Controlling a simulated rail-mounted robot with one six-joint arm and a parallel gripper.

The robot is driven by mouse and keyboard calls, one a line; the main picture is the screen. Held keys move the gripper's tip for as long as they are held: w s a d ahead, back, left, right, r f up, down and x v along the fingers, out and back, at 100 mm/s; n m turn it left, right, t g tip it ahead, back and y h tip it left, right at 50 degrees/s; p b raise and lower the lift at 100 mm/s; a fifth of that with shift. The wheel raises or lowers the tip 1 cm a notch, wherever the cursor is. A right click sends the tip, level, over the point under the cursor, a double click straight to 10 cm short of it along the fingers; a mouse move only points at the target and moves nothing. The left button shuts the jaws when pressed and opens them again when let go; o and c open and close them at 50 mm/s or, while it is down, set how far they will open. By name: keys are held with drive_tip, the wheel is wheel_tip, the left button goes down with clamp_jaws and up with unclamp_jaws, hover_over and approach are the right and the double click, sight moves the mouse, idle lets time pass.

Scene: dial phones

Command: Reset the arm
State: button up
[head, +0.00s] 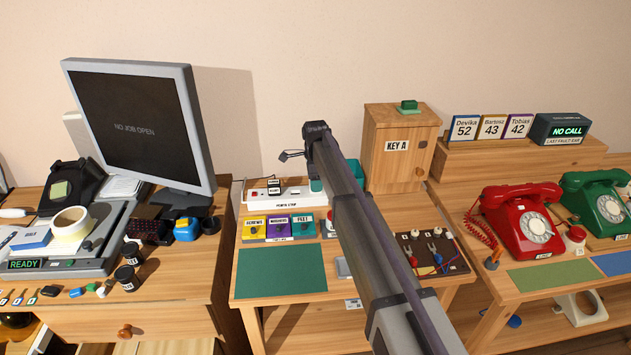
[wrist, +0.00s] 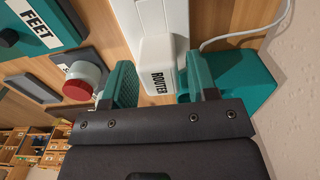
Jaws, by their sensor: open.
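My arm reaches from the lower right over the middle desk in the head view, with its wrist above the right end of a white power strip (head: 288,203). My gripper (wrist: 160,85) is open in the wrist view, its two teal fingers apart. A white block labelled ROUTER (wrist: 158,65) shows between the fingers, with a narrow gap visible on either side. I cannot tell how deep the fingers reach around it. In the head view my gripper (head: 317,187) is mostly hidden by the arm, and the ROUTER block is not clearly seen.
A red-topped button (wrist: 82,80) lies left of the fingers, and a teal block (wrist: 245,75) lies close on the right. A wooden KEY A cabinet (head: 398,148) stands right of the arm. A wire board (head: 430,255) lies nearer. The green mat (head: 280,272) is clear.

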drive_tip(key=shift+c, duration=0.4)
drive_tip(key=c, duration=0.5)
drive_tip(key=shift+r, duration=0.2)
drive_tip(key=shift+r+p, duration=1)
drive_tip(key=shift+p, duration=0.15)
drive_tip(key=shift+r+p, duration=1.95)
